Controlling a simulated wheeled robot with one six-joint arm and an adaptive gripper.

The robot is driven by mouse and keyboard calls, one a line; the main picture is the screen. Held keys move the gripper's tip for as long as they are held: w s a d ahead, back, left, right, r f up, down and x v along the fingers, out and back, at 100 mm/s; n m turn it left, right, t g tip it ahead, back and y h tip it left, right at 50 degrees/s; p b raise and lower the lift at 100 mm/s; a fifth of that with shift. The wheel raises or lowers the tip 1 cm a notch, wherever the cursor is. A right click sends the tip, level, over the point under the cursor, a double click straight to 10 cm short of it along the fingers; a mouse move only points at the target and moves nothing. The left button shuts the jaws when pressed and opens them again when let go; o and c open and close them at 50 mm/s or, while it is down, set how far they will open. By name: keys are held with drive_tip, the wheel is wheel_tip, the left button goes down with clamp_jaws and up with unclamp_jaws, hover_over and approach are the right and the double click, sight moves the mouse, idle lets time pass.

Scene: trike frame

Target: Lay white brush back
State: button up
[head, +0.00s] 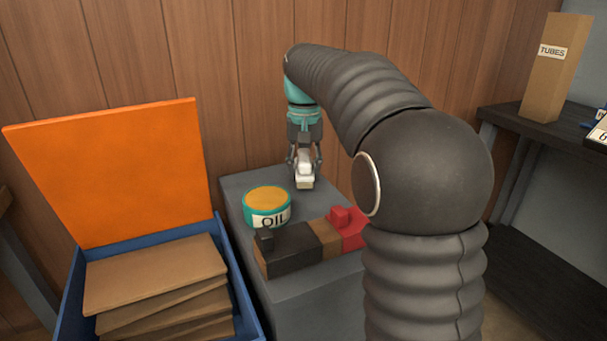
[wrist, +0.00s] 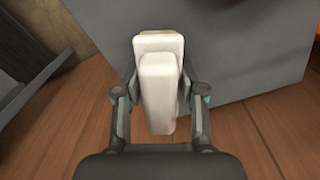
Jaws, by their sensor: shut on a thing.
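My gripper (head: 304,163) is shut on the white brush (head: 305,174) and holds it over the far part of the grey cabinet top, to the right of the oil tin. In the wrist view the white brush (wrist: 158,85) sits between the two fingers of my gripper (wrist: 160,90), with a finger on each side. Its white block shape fills the middle of that view. I cannot tell whether its lower end touches the cabinet top (head: 235,185).
A round tin marked OIL (head: 268,207) and a black, brown and red block row (head: 318,240) stand on the cabinet. A blue box (head: 245,305) with an orange lid (head: 110,165) and stacked brown boards is at left. A dark shelf (head: 530,130) holds a TUBES box (head: 552,70).

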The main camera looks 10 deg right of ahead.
sight(304, 157)
drive_tip(key=shift+f, duration=0.4)
drive_tip(key=shift+f, duration=0.15)
drive_tip(key=o, duration=1.2)
wheel_tip(304, 157, up, 12)
drive_tip(key=p, duration=0.3)
